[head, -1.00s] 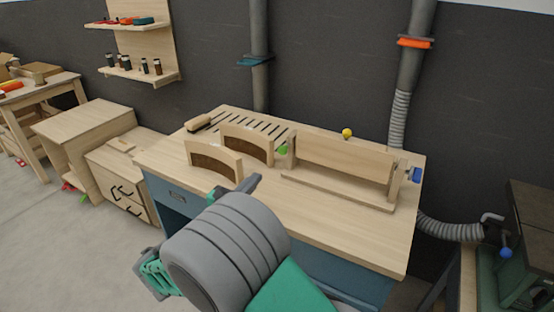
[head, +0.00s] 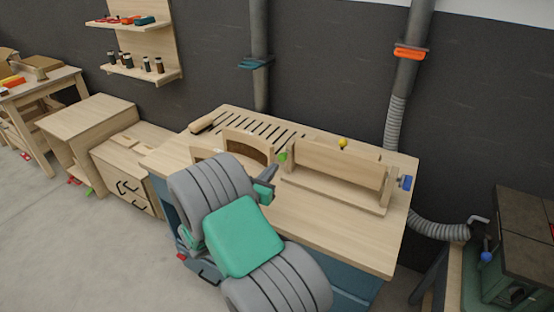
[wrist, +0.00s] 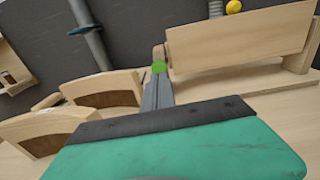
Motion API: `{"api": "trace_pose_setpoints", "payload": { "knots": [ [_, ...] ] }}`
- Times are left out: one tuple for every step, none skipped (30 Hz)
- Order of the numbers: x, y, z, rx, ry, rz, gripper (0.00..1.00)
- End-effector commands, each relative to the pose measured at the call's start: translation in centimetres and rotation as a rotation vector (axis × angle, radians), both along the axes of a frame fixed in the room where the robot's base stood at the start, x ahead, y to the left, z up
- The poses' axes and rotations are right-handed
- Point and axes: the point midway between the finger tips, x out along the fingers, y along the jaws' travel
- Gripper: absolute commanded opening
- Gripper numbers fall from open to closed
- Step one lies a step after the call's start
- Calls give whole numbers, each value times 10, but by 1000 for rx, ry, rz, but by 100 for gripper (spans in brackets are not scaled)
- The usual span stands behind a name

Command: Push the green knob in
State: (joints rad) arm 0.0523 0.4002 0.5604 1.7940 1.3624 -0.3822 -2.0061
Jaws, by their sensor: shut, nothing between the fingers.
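The green knob (head: 283,157) is on the left end of a wooden fixture (head: 335,167) on the workbench. In the wrist view the green knob (wrist: 159,67) shows just beyond the tips of my gripper (wrist: 158,85), almost in line with them. My gripper (head: 270,172) is shut and empty, just to the left of and nearer than the knob in the head view. A small gap seems to lie between them; whether they touch I cannot tell. My arm hides part of the bench's left front.
The bench top (head: 340,235) in front is clear.

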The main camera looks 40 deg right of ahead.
Motion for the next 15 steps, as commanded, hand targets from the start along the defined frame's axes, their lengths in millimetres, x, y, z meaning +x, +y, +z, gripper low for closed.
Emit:
{"api": "trace_pose_setpoints", "payload": {
  "knots": [
    [2,-11,1,1,1,-5,0],
    [5,-15,2,0,0,-3,0],
    [7,-21,1,0,0,-3,0],
    [9,-25,1,1,0,-3,0],
    [11,-28,1,0,-1,-2,0],
    [12,-31,0,0,0,-1,0],
    [13,-33,0,0,1,-1,0],
    [13,-35,-1,0,1,-1,0],
    [14,-36,-1,0,0,0,0],
    [15,-36,-1,0,0,0,0],
    [15,-37,-1,0,0,1,0],
    [15,-37,-2,0,0,1,0],
    [15,-37,-2,0,0,1,0],
    [15,-37,-2,0,0,1,0],
    [15,-36,-2,0,0,1,0]
  ]
}}
